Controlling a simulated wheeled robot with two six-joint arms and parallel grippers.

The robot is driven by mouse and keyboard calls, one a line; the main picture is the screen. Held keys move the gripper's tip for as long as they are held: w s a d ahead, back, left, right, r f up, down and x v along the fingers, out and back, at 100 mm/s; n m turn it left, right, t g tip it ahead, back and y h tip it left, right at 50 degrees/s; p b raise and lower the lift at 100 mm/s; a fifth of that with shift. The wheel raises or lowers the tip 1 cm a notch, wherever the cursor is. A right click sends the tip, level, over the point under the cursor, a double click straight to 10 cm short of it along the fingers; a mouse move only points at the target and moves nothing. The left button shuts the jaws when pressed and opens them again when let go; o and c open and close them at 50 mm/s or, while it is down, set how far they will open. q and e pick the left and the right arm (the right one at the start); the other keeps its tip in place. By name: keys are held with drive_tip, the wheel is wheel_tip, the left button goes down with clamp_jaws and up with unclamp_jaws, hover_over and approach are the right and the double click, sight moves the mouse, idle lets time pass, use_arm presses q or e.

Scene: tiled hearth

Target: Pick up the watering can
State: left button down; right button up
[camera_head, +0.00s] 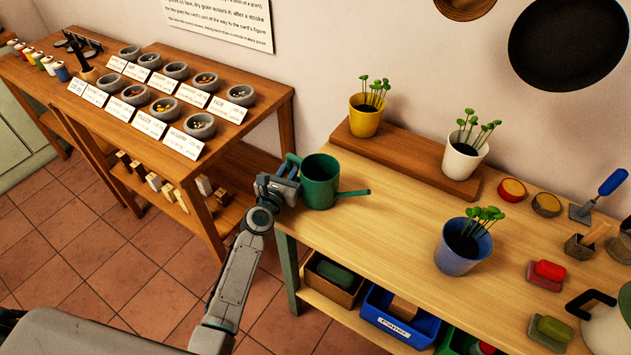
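The green watering can (320,184) stands upright at the left end of the light wooden bench (385,240). Its spout points right and its handle side faces left. My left gripper (284,180) is at the handle side of the can, just off the bench's left edge. Its fingers overlap the handle in the picture. I cannot tell whether they are shut on it or only around or beside it. My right gripper is not in view.
A raised board (405,157) behind holds a yellow pot (365,118) and a white pot (462,160) with seedlings. A blue pot (460,250) stands nearer. Soaps and tools crowd the right. A darker table (262,90) with stone bowls stands left. Bench between can and blue pot is clear.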

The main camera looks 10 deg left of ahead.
sight(289, 160)
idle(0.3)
use_arm(q)
drive_tip(key=shift+f, duration=0.1)
idle(0.7)
idle(0.5)
drive_tip(key=shift+r+p, duration=0.4)
drive_tip(key=shift+r, duration=0.05)
wheel_tip(289, 160, up, 3)
drive_tip(key=p, duration=0.3)
drive_tip(key=shift+s+d+r, duration=0.1)
drive_tip(key=shift+s+r, duration=0.05)
drive_tip(key=s+d, duration=0.2)
drive_tip(key=s, duration=0.2)
drive_tip(key=s+d, duration=0.2)
drive_tip(key=s, duration=0.2)
drive_tip(key=s+d, duration=0.2)
drive_tip(key=s, duration=0.3)
drive_tip(key=shift+d+r+p, duration=0.1)
drive_tip(key=shift+r+p, duration=0.2)
drive_tip(key=shift+r, duration=0.1)
drive_tip(key=shift+s+d+r, duration=0.15)
drive_tip(key=shift+s+d, duration=0.1)
drive_tip(key=shift+s, duration=0.25)
